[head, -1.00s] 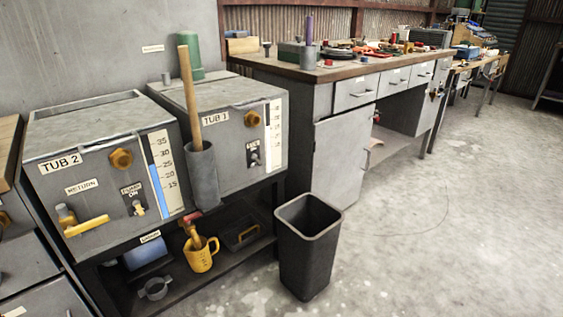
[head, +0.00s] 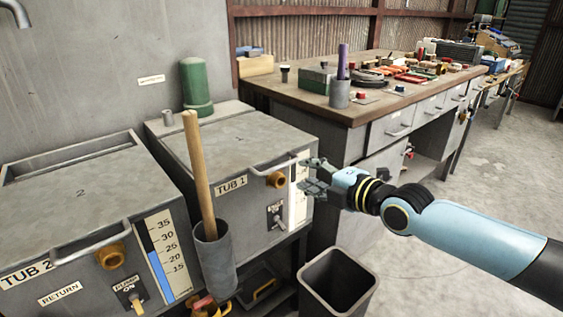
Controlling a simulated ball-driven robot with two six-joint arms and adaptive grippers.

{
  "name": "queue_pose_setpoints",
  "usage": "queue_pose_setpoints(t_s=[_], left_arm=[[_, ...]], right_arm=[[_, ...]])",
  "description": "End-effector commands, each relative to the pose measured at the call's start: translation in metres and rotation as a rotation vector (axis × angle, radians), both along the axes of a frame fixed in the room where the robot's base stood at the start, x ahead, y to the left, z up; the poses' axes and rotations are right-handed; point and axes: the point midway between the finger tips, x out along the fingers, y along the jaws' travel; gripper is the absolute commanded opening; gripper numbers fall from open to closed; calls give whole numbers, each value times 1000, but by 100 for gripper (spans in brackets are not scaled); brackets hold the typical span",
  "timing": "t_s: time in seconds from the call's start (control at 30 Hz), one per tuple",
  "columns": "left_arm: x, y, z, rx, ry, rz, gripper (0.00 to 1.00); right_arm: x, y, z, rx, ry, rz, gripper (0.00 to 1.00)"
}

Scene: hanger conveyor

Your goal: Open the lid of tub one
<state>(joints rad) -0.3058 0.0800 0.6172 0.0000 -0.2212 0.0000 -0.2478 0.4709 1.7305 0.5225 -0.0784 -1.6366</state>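Tub one is the grey box (head: 232,207) with the label TUB 1, left of the workbench. A bar handle (head: 272,163) runs along the lid's front edge, above an orange-brown knob (head: 277,180). My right gripper (head: 306,176) is open and empty at the tub's front right corner, its fingers pointing left toward the handle. It appears apart from the handle and covers part of the level gauge (head: 292,207). My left gripper is not in view.
Tub two (head: 85,200) stands at the left, lid down. A grey holder (head: 214,262) with a wooden-handled tool (head: 196,170) hangs between the tubs. A green cylinder (head: 195,80) stands behind tub one. A bin (head: 338,282) is on the floor below my arm; the workbench (head: 350,113) is behind it.

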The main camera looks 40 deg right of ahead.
Motion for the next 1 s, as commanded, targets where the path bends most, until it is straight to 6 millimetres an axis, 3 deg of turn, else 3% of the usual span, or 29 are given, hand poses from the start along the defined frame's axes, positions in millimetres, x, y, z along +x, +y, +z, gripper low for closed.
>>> queue_pose_setpoints(t_s=[0.17,0.5,0.87,1.0], left_arm=[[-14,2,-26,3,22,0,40],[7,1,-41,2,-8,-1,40],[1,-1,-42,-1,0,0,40],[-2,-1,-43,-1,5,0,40]], right_arm=[[35,3,-13,3,-3,-2,34],[87,7,-21,3,-1,-2,34],[94,8,-21,1,0,0,34],[94,8,-21,1,0,0,19]])
